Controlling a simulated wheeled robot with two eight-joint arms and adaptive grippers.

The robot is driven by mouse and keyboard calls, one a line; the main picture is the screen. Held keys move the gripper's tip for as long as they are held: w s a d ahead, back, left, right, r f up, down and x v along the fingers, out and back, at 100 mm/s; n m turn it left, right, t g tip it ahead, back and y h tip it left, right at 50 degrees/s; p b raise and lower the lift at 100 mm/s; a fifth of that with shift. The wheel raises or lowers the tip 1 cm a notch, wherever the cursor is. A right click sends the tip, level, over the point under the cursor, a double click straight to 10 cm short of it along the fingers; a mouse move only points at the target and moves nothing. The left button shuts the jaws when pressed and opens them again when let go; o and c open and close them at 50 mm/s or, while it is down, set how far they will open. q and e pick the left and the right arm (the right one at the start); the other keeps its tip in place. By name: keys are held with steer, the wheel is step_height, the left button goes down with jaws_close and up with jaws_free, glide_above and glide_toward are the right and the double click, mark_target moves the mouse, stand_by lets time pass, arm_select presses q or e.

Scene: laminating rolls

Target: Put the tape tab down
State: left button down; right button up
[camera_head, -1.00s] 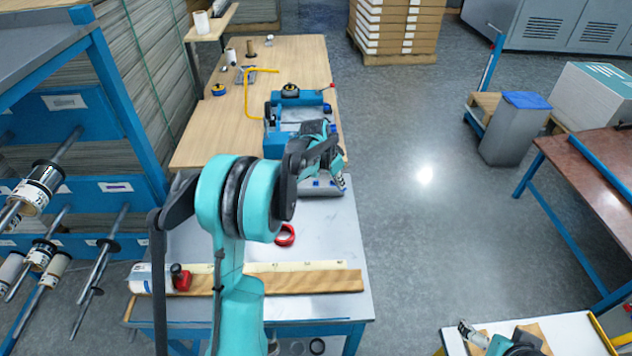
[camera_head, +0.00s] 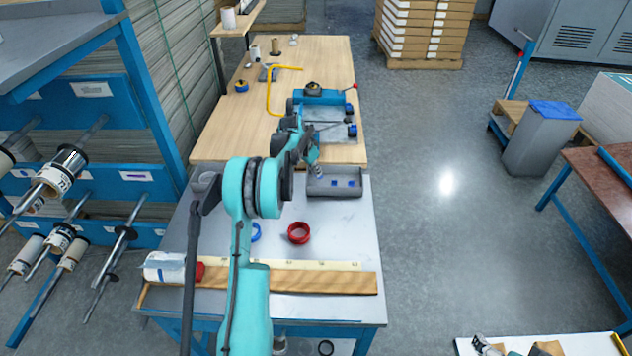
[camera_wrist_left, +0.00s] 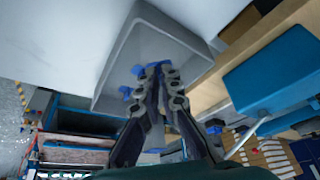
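My left gripper (camera_head: 318,171) is at the left end of a shallow grey tray (camera_head: 345,191) on the metal table. In the left wrist view its fingertips (camera_wrist_left: 160,76) are close together over the tray (camera_wrist_left: 112,62), with a small blue tape tab (camera_wrist_left: 158,66) at the tips. It seems pinched there, though the contact is partly hidden. Two other blue tabs (camera_head: 353,183) lie in the tray; they also show in the left wrist view (camera_wrist_left: 125,91).
Behind the tray stands a blue device (camera_head: 322,96) on the wooden table. A red tape ring (camera_head: 298,233), a blue ring (camera_head: 257,232) and a wooden strip (camera_head: 325,282) lie nearer. Racks with rolls (camera_head: 62,170) stand left.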

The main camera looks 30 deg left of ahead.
arm_select(q)
steer(key=shift+w+a+f, duration=0.15)
steer(key=shift+w+f, duration=0.05)
step_height(320, 180, down, 3)
steer(key=shift+f+b, duration=0.1)
steer(key=shift+b, duration=0.7)
steer(key=shift+f, duration=0.4)
steer(key=shift+r, duration=0.1)
steer(key=c, duration=1.7)
jaws_free()
steer(key=shift+f, duration=0.2)
